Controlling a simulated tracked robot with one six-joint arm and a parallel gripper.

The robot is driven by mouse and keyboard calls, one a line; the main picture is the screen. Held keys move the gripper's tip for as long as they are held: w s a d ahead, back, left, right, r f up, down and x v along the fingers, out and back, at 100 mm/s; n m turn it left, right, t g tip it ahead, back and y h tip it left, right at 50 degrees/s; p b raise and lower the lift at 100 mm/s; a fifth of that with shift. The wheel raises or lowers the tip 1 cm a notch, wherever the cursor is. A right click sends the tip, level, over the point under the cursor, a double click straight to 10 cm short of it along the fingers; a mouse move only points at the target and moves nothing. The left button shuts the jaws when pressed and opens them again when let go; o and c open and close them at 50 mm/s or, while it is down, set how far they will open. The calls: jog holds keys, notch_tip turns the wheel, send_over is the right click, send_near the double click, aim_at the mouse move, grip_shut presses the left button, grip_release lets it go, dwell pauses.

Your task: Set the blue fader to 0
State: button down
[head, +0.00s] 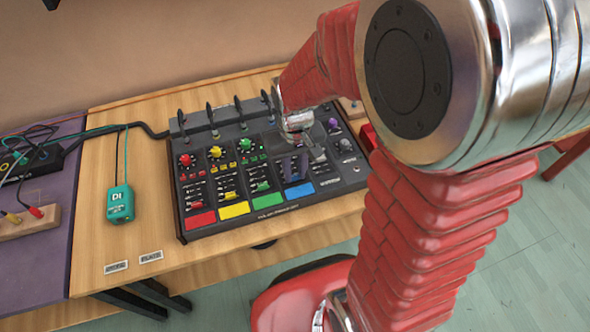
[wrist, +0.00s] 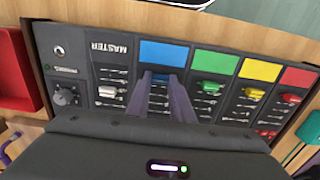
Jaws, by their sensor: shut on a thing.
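The mixer (head: 190,233) is a dark grey console on the wooden table. Its columns end in red, yellow, green and blue pads. The blue pad (head: 299,191) also shows in the wrist view (wrist: 164,52). My gripper (head: 295,168) is over the blue column, just behind the blue pad. In the wrist view its two purple-grey fingers (wrist: 161,82) are shut on the blue fader (wrist: 159,83), of which only a little blue shows between them. The fingers hide most of the fader's slot and scale, so I cannot read its setting.
The green fader (wrist: 210,87) and the white master fader (wrist: 107,91) stand close on either side. Several knobs and upright cable plugs (head: 238,108) rise behind the faders. A teal DI box (head: 120,204) lies left of the mixer. A red box (wrist: 15,70) is beside it.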

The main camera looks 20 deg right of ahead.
jog(key=shift+w, duration=2.65)
jog(key=c, duration=1.6)
grip_release()
jog(key=shift+o, duration=0.2)
notch_tip(320, 180, up, 14)
jog(key=shift+f, duration=0.1)
